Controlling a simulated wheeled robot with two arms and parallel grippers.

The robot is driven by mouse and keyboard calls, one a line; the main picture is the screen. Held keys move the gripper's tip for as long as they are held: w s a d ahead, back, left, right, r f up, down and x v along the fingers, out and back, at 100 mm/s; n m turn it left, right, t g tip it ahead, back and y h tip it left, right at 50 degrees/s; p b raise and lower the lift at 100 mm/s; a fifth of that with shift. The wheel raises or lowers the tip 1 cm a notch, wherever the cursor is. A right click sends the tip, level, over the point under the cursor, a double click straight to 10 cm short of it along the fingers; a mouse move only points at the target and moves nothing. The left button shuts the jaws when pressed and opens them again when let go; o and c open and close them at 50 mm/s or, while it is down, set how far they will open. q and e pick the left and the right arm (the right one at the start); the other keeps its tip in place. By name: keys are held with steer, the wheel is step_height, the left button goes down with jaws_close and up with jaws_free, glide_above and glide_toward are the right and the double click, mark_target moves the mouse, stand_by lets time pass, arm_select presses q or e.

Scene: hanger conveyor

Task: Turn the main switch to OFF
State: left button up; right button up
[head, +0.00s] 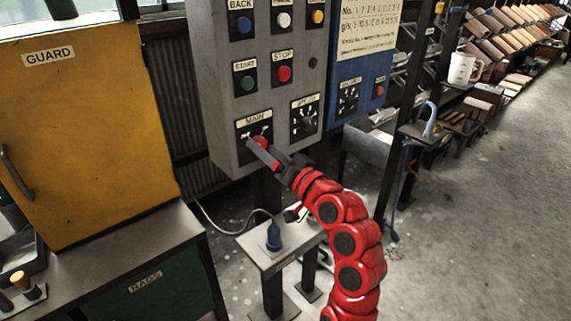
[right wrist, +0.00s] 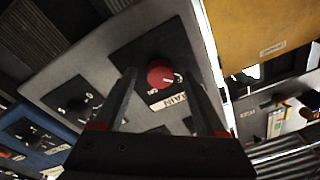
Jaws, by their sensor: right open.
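The main switch is a red round knob (head: 261,141) on a black plate labelled MAIN, low on the grey control panel (head: 224,100). In the right wrist view the red knob (right wrist: 160,73) appears upside down with its MAIN label below it. A small white mark shows on the knob, but I cannot read its setting surely. My right gripper (head: 262,152) is at the knob, partly covering it in the head view. In the right wrist view its open fingers (right wrist: 161,78) lie on either side of the knob. I cannot tell whether they touch it. My left gripper is out of view.
A green START button (head: 248,83), a red STOP button (head: 284,73) and a black rotary switch (head: 304,121) sit near the main switch. A yellow guard door (head: 80,120) stands at left. A small stand with a blue plug (head: 273,238) is below. Open floor lies at right.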

steer(key=p+v, duration=0.8)
steer(key=v, duration=0.9)
steer(key=shift+p, duration=0.35)
steer(key=shift+w, duration=0.1)
